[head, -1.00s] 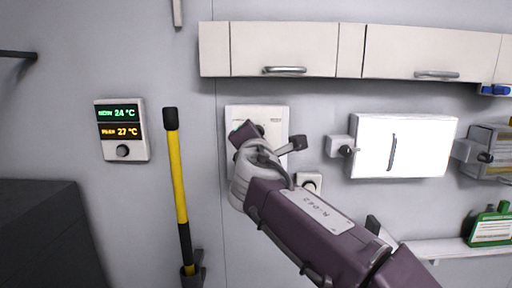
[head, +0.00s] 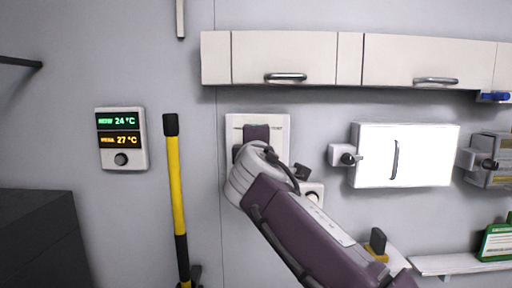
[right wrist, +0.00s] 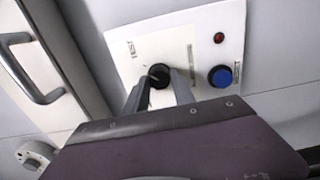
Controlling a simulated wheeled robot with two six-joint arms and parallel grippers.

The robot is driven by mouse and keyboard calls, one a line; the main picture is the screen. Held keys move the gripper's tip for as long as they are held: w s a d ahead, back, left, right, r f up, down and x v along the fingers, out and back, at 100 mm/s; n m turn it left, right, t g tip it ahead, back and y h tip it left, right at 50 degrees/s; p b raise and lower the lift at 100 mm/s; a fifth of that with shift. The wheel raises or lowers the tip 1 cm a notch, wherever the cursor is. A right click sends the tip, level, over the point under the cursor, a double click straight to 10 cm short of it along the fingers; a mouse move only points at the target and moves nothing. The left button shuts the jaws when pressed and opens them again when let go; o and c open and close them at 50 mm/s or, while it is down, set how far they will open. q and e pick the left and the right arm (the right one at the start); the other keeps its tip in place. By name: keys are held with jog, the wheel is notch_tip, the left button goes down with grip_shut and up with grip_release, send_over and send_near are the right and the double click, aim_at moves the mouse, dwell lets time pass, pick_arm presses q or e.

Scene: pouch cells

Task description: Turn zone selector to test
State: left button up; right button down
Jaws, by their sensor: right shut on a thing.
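The zone selector is a black knob (right wrist: 158,72) on a white wall panel (right wrist: 205,42) in the right wrist view. A label reading like "TEST" stands on the panel, up and left of the knob. A pale mark shows on the knob, but I cannot tell which position it points to. My right gripper (right wrist: 160,84) is shut on the knob, one finger on each side. In the head view the same panel (head: 281,127) is partly covered by my right gripper and wrist, which hide the knob. My left gripper is not in view.
The panel also carries a red lamp (right wrist: 219,38) and a blue button (right wrist: 221,76). Wall cupboards (head: 285,58) hang above. A thermostat (head: 121,139) and a yellow-and-black pole (head: 177,195) are to the left. A white board (head: 405,155) is to the right.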

jog(key=shift+f, duration=0.15)
dwell(0.3)
jog(key=c, duration=1.1)
grip_release()
jog(key=shift+o, duration=0.2)
jog(key=shift+s+d, duration=0.1)
jog(key=shift+s, duration=0.1)
jog(key=s+b, duration=0.3)
jog(key=s, duration=0.6)
jog(key=shift+b, duration=0.4)
jog(key=shift+w, duration=0.1)
